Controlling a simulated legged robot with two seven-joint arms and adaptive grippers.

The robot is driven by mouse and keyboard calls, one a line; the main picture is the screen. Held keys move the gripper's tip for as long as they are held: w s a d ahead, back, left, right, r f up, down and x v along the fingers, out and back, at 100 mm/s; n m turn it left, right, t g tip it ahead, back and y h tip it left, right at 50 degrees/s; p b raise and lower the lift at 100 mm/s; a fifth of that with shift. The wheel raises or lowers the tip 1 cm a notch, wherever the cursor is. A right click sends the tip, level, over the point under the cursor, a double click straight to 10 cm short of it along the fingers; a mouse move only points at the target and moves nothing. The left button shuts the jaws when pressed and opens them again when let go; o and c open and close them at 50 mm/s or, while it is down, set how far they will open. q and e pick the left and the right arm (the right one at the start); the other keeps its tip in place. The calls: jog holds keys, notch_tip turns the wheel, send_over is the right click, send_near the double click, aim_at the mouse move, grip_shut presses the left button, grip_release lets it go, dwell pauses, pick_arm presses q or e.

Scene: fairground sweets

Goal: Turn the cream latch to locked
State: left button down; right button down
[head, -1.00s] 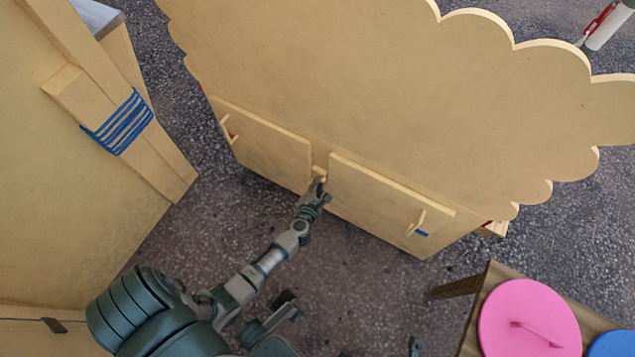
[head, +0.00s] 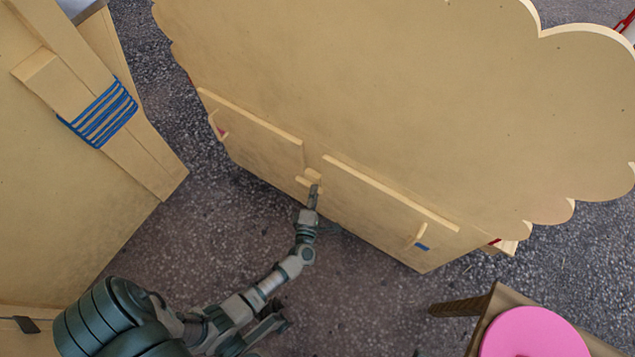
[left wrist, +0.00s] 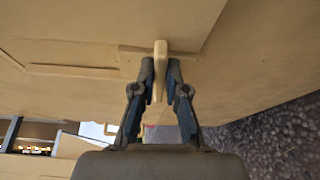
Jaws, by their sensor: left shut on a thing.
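The cream latch (head: 304,183) is a small bar on the cabinet front, between the two cream doors. My left gripper (head: 314,188) reaches it from below in the head view and partly covers it. In the left wrist view the latch (left wrist: 159,60) stands upright in the picture, between the two fingertips of my left gripper (left wrist: 160,75), which is shut on it. The latch's pivot and any lock marks cannot be made out. My right gripper is not in view.
The left door (head: 255,130) and right door (head: 380,195) look closed; the right one has a handle (head: 417,236) and a blue mark. A wooden table with a pink lid (head: 530,335) stands at lower right. A cream panel with blue cord (head: 103,113) stands at left.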

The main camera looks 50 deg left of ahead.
pick_arm(q)
jog(key=shift+s+d+f+m, duration=0.1)
jog(key=shift+d+f+m, duration=0.15)
jog(key=shift+f+m, duration=0.3)
jog(key=shift+t+b, duration=0.3)
jog(key=c, duration=1.2)
grip_release()
jog(key=shift+r, duration=0.1)
jog(key=shift+r, duration=0.1)
jog(key=v, duration=1.2)
